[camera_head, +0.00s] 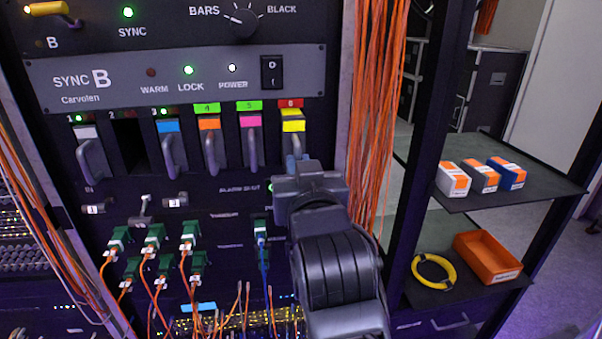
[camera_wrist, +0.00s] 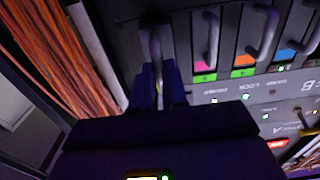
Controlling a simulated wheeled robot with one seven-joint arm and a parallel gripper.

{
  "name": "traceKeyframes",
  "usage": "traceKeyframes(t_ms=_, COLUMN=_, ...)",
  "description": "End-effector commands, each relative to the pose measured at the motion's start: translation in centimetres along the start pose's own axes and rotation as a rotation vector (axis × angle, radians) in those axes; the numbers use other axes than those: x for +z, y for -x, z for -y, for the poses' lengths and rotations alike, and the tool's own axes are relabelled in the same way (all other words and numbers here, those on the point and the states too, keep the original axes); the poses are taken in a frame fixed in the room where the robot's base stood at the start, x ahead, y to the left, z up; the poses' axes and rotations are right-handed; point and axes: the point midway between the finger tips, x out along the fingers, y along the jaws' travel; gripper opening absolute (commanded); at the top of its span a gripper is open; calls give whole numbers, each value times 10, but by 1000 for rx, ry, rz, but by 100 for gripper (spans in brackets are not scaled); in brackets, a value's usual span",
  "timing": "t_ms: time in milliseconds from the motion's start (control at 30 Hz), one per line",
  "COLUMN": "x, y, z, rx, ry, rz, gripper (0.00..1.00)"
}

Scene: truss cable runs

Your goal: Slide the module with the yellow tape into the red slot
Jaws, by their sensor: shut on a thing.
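The module with the yellow tape (camera_head: 293,125) is at the red slot, whose red label 6 (camera_head: 291,103) shows just above it, at the right end of the row. Yellow shows on two faces, so it seems to stand out somewhat from the panel; how deep it sits I cannot tell. My gripper (camera_head: 297,166) is shut on its handle, and my wrist and forearm hide the panel below. In the wrist view my gripper's fingers (camera_wrist: 160,88) close around the dark handle (camera_wrist: 160,48); the yellow tape is not visible there.
Modules with pink (camera_head: 250,121), orange (camera_head: 209,124), blue (camera_head: 168,126) and white (camera_head: 85,132) tape stand to the left. Slot 2 (camera_head: 130,140) is an open dark gap. Orange cables (camera_head: 374,110) hang close on the right, beside a shelf (camera_head: 540,190) with several small boxes.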

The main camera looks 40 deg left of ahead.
Motion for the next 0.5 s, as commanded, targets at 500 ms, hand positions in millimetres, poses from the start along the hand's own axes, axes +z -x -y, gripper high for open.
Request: traceKeyframes(t_ms=500, x=-1, y=-6, z=0, rx=0, ry=0, rz=-2, gripper=0)
